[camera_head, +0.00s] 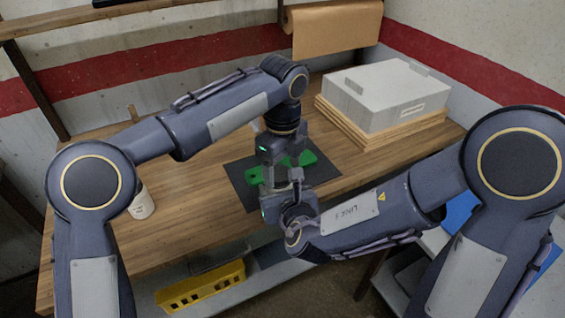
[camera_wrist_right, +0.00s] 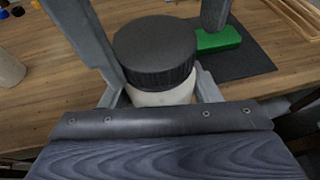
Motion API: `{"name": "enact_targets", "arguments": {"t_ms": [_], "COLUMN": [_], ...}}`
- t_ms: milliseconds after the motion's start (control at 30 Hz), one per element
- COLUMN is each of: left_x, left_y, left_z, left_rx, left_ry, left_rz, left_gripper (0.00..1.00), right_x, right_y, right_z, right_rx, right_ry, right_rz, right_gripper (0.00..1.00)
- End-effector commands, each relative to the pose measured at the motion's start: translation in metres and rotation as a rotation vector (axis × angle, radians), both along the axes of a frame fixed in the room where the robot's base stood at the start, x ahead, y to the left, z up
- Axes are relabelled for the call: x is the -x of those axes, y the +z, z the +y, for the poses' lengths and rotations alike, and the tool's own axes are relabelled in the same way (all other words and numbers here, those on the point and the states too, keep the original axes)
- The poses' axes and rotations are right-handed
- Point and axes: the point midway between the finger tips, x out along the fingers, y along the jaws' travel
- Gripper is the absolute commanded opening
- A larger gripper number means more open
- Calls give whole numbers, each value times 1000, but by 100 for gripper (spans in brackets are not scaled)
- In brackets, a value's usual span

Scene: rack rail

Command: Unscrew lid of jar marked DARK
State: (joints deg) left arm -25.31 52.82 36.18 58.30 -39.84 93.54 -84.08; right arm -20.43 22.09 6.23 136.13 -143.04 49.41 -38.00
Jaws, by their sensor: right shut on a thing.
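A jar (camera_wrist_right: 163,98) with a pale body and a wide black ribbed lid (camera_wrist_right: 155,45) stands upright between the fingers of my right gripper (camera_wrist_right: 158,92) in the right wrist view. That gripper is shut on the jar body, below the lid. No label shows on this side. In the head view my right gripper (camera_head: 282,190) is low over the dark mat, and the jar is mostly hidden by the arms. My left gripper (camera_head: 271,165) points down just above it; its fingers are too small and overlapped to tell their opening.
A green block (camera_head: 308,158) lies on the dark mat (camera_head: 237,168). A pale jar or cup (camera_head: 142,204) stands at the left of the wooden table (camera_head: 180,235). A grey box (camera_head: 385,93) on boards fills the back right. A yellow bin (camera_head: 203,287) sits below the front edge.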

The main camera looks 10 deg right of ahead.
Motion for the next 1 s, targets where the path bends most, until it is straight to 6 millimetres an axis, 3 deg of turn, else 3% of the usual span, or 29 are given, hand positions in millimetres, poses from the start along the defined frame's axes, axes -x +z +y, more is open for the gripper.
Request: {"name": "enact_targets", "arguments": {"t_ms": [67, 333, 567, 667, 1000], "left_x": [0, -1, -2, -3, -6], "left_y": [0, 1, 2, 2, 3], "left_z": [0, -1, -1, -1, 3], "left_rx": [0, 5, 4, 5, 9], "left_ry": [0, 0, 84, 289, 1271], "left_rz": [0, -4, -7, -11, -16], "left_gripper": [60, 25, 23, 23, 23], "right_x": [0, 1, 3, 3, 4], "right_y": [1, 0, 0, 0, -1], "right_z": [1, 3, 6, 6, 6], "right_rx": [0, 2, 3, 4, 6], "right_ry": [1, 12, 21, 22, 23], "right_rz": [-2, -1, 2, 3, 4], "right_gripper": [0, 0, 0, 0, 0]}}
